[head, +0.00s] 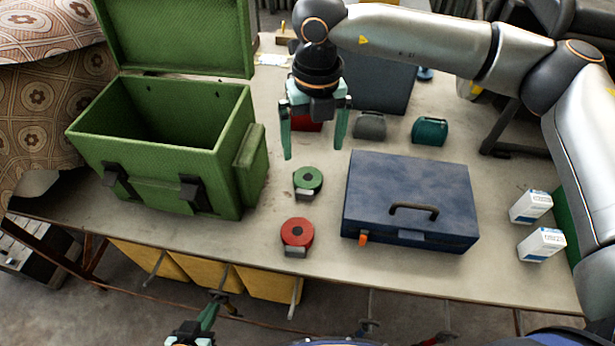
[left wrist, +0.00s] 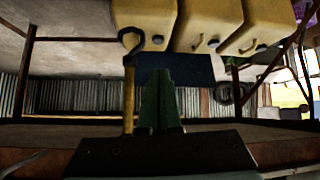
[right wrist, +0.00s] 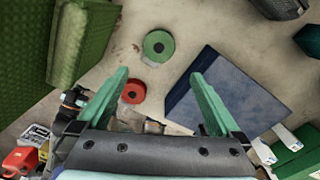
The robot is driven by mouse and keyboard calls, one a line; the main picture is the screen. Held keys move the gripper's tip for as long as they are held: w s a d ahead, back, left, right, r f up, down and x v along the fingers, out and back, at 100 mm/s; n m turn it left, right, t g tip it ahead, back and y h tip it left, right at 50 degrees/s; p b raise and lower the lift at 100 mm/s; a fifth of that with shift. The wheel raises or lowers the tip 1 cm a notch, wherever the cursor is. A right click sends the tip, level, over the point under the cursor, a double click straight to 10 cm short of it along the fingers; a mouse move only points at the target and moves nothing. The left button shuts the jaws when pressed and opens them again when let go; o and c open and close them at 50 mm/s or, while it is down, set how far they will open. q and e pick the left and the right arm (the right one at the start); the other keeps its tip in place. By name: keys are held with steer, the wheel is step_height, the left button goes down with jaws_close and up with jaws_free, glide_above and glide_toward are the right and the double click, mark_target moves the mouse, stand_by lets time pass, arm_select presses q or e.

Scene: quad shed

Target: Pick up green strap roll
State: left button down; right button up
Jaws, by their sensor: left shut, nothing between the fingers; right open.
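The green strap roll (head: 308,178) lies flat on the table between the green box and the blue case. It also shows in the right wrist view (right wrist: 158,44), ahead of the fingers. My right gripper (head: 314,135) is open and empty above the table, behind the roll in the head view, and not touching it. Its two green fingers show apart in the right wrist view (right wrist: 165,88). My left gripper (head: 212,312) is shut and empty, low in front of the table edge. Its closed fingers show in the left wrist view (left wrist: 160,100).
A red strap roll (head: 297,233) lies in front of the green one. An open green box (head: 160,150) stands left, a blue case (head: 410,200) right. Grey (head: 370,125) and teal (head: 430,131) items sit behind. Small white boxes (head: 531,206) are at far right. Yellow bins (head: 270,284) hang below.

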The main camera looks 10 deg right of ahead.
glide_above(309, 179)
steer(key=f, duration=0.5)
steer(key=shift+s+d, duration=0.15)
steer(key=shift+s, duration=0.2)
steer(key=shift+w+f+p, duration=0.2)
steer(key=shift+f, duration=1.2)
steer(key=shift+w+f+p, duration=0.15)
steer(key=shift+w+f, duration=0.05)
steer(key=shift+f, duration=1.15)
steer(key=shift+c, duration=0.4)
steer(key=shift+r, duration=0.1)
steer(key=c, duration=1.3)
